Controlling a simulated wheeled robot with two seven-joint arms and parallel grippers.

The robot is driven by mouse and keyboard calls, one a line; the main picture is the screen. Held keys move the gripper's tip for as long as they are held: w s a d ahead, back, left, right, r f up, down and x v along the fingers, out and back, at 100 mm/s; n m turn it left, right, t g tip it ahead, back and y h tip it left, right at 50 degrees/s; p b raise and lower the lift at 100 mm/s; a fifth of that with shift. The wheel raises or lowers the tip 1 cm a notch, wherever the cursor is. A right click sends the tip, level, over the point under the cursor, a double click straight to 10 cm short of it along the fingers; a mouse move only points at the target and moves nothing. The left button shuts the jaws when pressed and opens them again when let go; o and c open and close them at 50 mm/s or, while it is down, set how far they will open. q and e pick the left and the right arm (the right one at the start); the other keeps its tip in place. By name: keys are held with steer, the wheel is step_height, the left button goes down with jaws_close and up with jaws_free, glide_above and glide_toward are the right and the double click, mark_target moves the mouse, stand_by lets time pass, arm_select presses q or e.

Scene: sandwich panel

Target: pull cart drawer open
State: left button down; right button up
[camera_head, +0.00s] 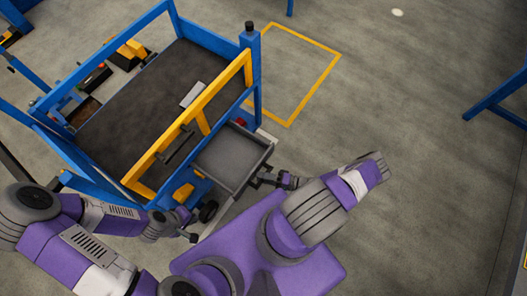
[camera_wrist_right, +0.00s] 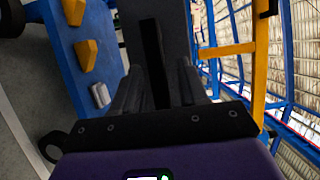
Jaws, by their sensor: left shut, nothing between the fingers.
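The cart (camera_head: 262,75) has a blue frame, a dark top and a yellow front rail. Its grey drawer (camera_head: 232,155) stands out from the front below the rail, its empty inside showing. My right gripper (camera_head: 270,179) is at the drawer's front edge. In the right wrist view, its fingers (camera_wrist_right: 155,88) lie on either side of a dark upright bar, seemingly the drawer handle (camera_wrist_right: 151,50), and appear shut on it. My left gripper (camera_head: 190,236) is shut and empty, low in front of the cart, left of the drawer.
A dark handle (camera_head: 175,147) sits on the yellow rail. Bins with parts (camera_head: 88,110) are at the cart's far left side. A caster (camera_head: 208,211) shows below the front. Blue frames stand at the right edge.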

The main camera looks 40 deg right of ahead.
steer(key=v, duration=0.7)
steer(key=shift+s+d, duration=0.2)
stand_by(0.4)
steer(key=shift+s, duration=0.1)
